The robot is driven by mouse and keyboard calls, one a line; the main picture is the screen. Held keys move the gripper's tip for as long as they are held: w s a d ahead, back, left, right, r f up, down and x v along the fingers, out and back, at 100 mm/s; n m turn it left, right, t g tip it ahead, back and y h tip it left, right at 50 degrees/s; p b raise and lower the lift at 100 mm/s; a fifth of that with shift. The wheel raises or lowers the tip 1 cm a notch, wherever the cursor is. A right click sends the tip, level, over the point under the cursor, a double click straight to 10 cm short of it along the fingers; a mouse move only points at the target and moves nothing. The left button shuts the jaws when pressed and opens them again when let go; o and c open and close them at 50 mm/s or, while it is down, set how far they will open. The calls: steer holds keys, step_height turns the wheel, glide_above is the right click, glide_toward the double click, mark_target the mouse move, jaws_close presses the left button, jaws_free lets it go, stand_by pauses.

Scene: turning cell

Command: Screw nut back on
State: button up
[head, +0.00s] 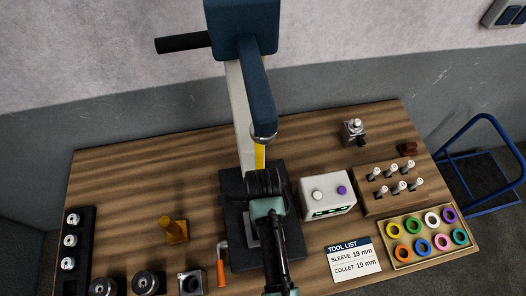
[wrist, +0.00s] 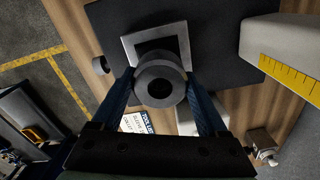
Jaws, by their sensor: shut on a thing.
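A dark round nut with a central hole (wrist: 160,80) is between the two blue fingers of my gripper (wrist: 163,92) in the wrist view. The fingers are shut on its sides. Behind it in that view is a light grey square block (wrist: 183,24) on a dark base plate (wrist: 225,30). The nut overlaps the near edge of the block; whether they touch I cannot tell. In the head view my gripper (head: 265,186) is over the dark base plate (head: 234,222), below the blue press arm. My gripper hides the nut there.
A blue press head (head: 240,28) with a yellow-scaled column rises behind my gripper. A control box (head: 328,208), a tool list card (head: 352,262), a ring tray (head: 392,265) and a wooden rack (head: 364,202) are right. An orange-handled wrench (head: 221,272) and brown-yellow piece (head: 174,230) are left.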

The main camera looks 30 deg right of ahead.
steer(key=shift+f, duration=0.55)
stand_by(0.9)
steer(key=o, duration=1.4)
steer(key=shift+r, duration=0.1)
step_height(320, 180, up, 13)
steer(key=shift+p, duration=0.35)
